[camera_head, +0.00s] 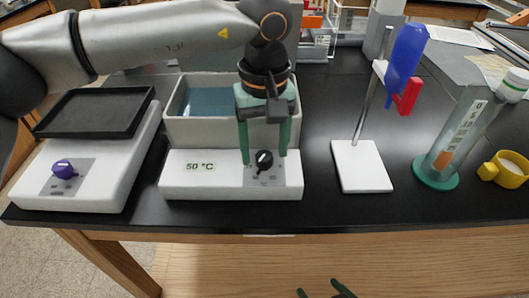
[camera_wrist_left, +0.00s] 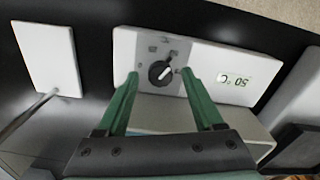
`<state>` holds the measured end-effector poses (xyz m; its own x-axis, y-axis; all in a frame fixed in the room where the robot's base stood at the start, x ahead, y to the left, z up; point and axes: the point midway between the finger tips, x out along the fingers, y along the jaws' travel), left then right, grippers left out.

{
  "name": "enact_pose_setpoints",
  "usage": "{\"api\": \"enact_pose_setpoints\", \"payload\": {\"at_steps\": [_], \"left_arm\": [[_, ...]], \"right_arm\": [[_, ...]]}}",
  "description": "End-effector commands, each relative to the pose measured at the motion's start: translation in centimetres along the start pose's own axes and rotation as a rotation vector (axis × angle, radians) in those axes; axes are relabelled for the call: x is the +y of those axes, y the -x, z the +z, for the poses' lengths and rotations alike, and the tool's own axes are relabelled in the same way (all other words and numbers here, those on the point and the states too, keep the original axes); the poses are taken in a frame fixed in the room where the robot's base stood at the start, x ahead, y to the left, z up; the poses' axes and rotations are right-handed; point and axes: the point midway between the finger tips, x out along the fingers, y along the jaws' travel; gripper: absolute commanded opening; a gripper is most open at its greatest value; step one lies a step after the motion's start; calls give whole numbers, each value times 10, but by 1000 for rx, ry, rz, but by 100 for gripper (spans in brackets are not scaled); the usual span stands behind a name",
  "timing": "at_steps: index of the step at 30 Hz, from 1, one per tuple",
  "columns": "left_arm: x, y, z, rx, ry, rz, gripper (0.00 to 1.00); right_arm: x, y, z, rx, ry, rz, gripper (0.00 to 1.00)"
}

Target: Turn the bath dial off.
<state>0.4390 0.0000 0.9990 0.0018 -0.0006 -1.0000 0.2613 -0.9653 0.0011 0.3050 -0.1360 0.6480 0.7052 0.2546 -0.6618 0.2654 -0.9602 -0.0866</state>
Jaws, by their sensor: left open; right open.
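The water bath (camera_head: 225,181) is a white unit with a grey tank behind its front panel. Its display (camera_head: 200,167) reads 50 °C. The black bath dial (camera_head: 264,159) sits on a grey plate at the panel's right; it also shows in the left wrist view (camera_wrist_left: 160,73), with a white pointer mark. My left gripper (camera_head: 264,160) is open, pointing down, with one green finger on each side of the dial. In the left wrist view its fingertips (camera_wrist_left: 159,76) flank the dial, and gaps show. My right gripper (camera_head: 322,290) is open at the bottom edge, mostly cut off.
A hotplate-like device (camera_head: 85,180) with a purple knob (camera_head: 64,169) and black top stands left. Right are a white-based stand (camera_head: 361,167) with a blue part, a cylinder on a green base (camera_head: 435,174) and a yellow cup (camera_head: 489,172). Bare black bench lies between them.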

Motion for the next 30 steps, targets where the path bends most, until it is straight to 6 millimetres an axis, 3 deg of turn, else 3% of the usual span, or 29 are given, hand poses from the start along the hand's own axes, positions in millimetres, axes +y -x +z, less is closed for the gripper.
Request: {"api": "enact_pose_setpoints", "payload": {"at_steps": [4, 14, 30], "left_arm": [[0, -13, 0, -2, 1, 0, 69], [0, -16, 0, -1, 1, 1, 69], [0, -15, 0, -1, 1, 1, 8]], "right_arm": [[0, -1, -1, 2, 2, -1, 100], [-1, -1, 0, -1, 2, -2, 100], [-2, 0, 6, -14, 0, -3, 100]]}}
